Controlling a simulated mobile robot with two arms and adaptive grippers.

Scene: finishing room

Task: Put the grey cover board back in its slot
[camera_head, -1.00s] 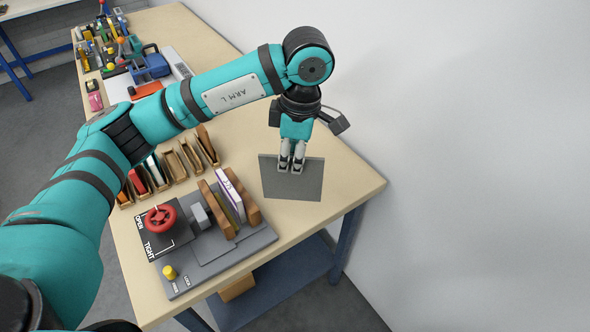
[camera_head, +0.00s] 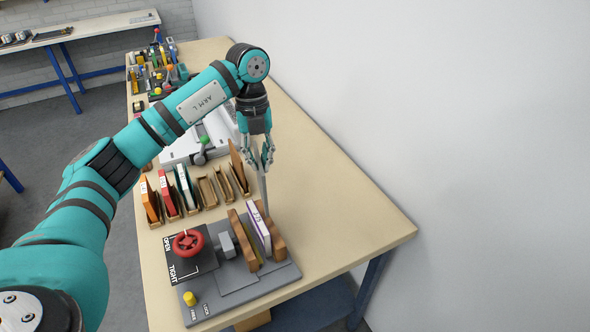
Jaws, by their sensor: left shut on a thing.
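The grey cover board (camera_head: 264,189) hangs upright below my left gripper (camera_head: 262,157), which is shut on its upper edge. The board shows nearly edge-on, above the bench between the slotted rack and the press. The rack (camera_head: 207,193) is a row of brown slots. Its left slots hold an orange board (camera_head: 150,199), a red one (camera_head: 168,193) and a green-and-white one (camera_head: 186,187). Several slots to the right look empty, and a brown board (camera_head: 238,164) stands at the right end, close to my gripper. My right gripper is out of view.
A grey press (camera_head: 237,290) with a red handwheel (camera_head: 188,242) stands in front, a white-and-purple book (camera_head: 258,230) upright between its wooden boards. A pale machine (camera_head: 180,150) and tools lie behind the rack. The bench right of the board is bare up to the wall.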

